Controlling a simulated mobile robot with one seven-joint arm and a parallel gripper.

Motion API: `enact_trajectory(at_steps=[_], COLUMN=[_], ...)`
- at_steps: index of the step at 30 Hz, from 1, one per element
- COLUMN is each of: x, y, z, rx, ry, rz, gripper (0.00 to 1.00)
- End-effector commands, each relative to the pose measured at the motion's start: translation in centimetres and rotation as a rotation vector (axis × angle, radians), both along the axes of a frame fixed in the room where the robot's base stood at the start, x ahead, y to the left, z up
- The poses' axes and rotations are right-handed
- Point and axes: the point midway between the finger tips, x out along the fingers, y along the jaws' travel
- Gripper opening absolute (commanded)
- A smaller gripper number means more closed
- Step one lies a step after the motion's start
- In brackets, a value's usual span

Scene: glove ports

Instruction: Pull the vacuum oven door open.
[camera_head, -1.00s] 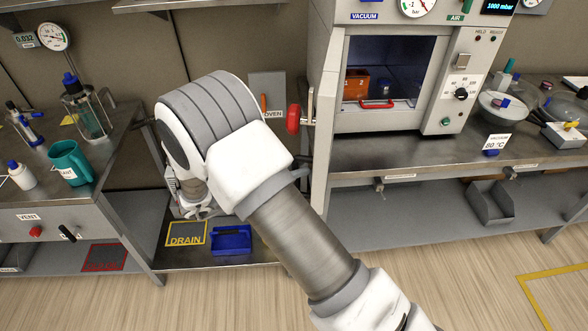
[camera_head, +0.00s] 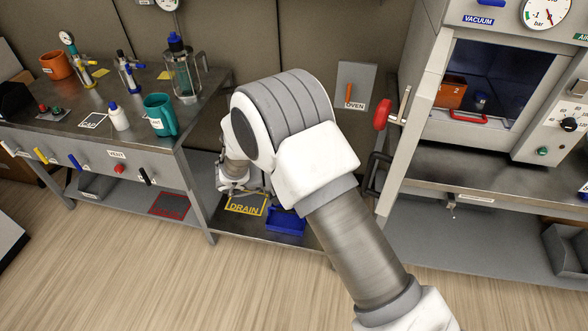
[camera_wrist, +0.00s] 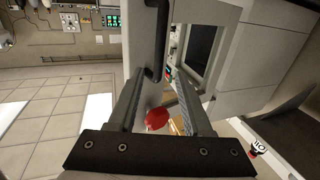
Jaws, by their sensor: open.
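The vacuum oven (camera_head: 540,140) stands at the right in the head view, its dark chamber showing. Its pale door (camera_head: 402,150) appears swung out, seen nearly edge-on, at the chamber's left. A black bar handle (camera_head: 374,176) is on the door's left face. A red knob (camera_head: 382,114) on a metal lever is above it. In the wrist view, the door handle (camera_wrist: 157,38) runs down close to the fingertips, and the red knob (camera_wrist: 157,119) shows between the fingers. My gripper (camera_wrist: 166,76) is open and empty; in the head view it is largely hidden behind my arm.
A steel bench (camera_head: 80,115) with bottles and a teal jug (camera_head: 161,114) is at the left. A blue tray (camera_head: 287,221) lies on the low shelf near the drain marking. An orange box (camera_head: 449,92) is inside the oven. Wooden floor in front is clear.

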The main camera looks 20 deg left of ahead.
Motion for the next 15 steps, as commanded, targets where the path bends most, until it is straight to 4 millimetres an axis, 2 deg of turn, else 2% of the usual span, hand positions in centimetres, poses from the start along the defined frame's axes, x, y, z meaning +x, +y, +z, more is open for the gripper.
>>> enact_trajectory(at_steps=[1, 6, 9, 15], x=[-0.5, -2.0, -2.7, -3.4], y=[1.3, 5.0, 6.8, 8.7], z=[-0.1, -0.1, -0.1, 0.0], rx=[0.001, 0.000, 0.001, 0.000], ry=[0.000, -0.001, -0.001, 0.000], rz=[0.004, 0.003, 0.001, 0.000], gripper=[0.50, 0.50, 0.50, 0.50])
